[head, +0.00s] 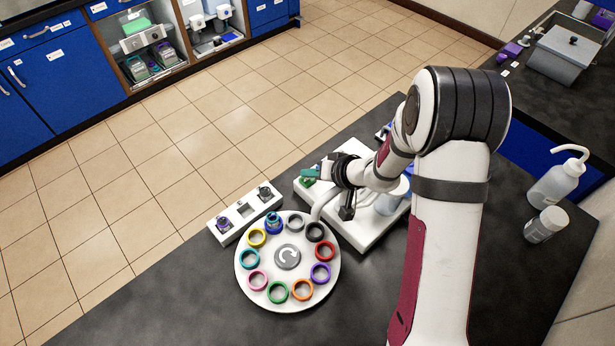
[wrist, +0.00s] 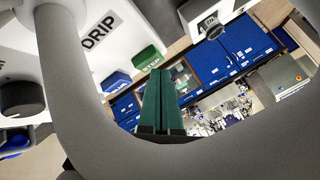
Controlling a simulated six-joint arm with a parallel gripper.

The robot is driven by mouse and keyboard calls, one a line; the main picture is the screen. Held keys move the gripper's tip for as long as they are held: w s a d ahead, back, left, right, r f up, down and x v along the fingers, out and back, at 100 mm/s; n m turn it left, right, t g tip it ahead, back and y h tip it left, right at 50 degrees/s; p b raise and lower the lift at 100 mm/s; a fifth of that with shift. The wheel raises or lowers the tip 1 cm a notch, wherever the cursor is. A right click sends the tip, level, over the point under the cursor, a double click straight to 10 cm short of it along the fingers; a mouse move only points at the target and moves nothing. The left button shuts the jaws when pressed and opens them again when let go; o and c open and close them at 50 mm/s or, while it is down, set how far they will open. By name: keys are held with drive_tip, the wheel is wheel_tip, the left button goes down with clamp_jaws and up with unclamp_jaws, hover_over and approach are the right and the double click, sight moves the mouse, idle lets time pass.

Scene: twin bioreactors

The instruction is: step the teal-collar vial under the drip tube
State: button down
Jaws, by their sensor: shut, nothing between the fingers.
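The white round carousel (head: 245,284) carries a ring of coloured collars. The teal collar (head: 244,260) is on its left side. The drip tube (head: 326,199) curves down over the carousel, its end close to the black collar (head: 315,231); it also crosses the wrist view as a large grey curve (wrist: 62,70). My gripper (head: 311,173) is shut and empty, with green fingers, over the left end of the white drip station (head: 364,236). In the wrist view, my fingers (wrist: 163,98) point near the green STEP button (wrist: 147,57); I cannot tell whether they touch it.
A blue-capped vial (head: 273,222) stands at the carousel's back. A blue button (wrist: 117,81) is beside the STEP button. Bottles (head: 555,185) stand at the right.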

drive_tip(key=shift+s+a+f, duration=0.25)
drive_tip(key=shift+s+f, duration=0.05)
drive_tip(key=shift+s, duration=0.3)
drive_tip(key=shift+w+d+r, duration=0.1)
drive_tip(key=shift+r, duration=1.2)
drive_tip(key=shift+w+d+r, duration=0.1)
drive_tip(key=shift+r, duration=1.2)
drive_tip(key=shift+a+r, duration=0.1)
drive_tip(key=shift+r, duration=0.15)
drive_tip(key=s+a+r+m+g+y, duration=0.1)
drive_tip(key=s+r+g, duration=0.1)
drive_tip(key=s+r, duration=0.4)
drive_tip(key=s+a+r+g, duration=0.1)
drive_tip(key=s+r+g, duration=0.1)
drive_tip(key=s+r, duration=0.5)
drive_tip(key=s+d+f+m+g+h, duration=0.1)
drive_tip(key=s+d+m+h, duration=0.2)
drive_tip(key=s, duration=0.6)
drive_tip(key=s+d+f+m+g+h, duration=0.1)
drive_tip(key=s+d+m+h, duration=0.1)
drive_tip(key=s+d, duration=0.5)
drive_tip(key=shift+s+d+f+m+h, duration=0.2)
drive_tip(key=shift+s+m+h, duration=0.3)
drive_tip(key=shift+s, duration=0.65)
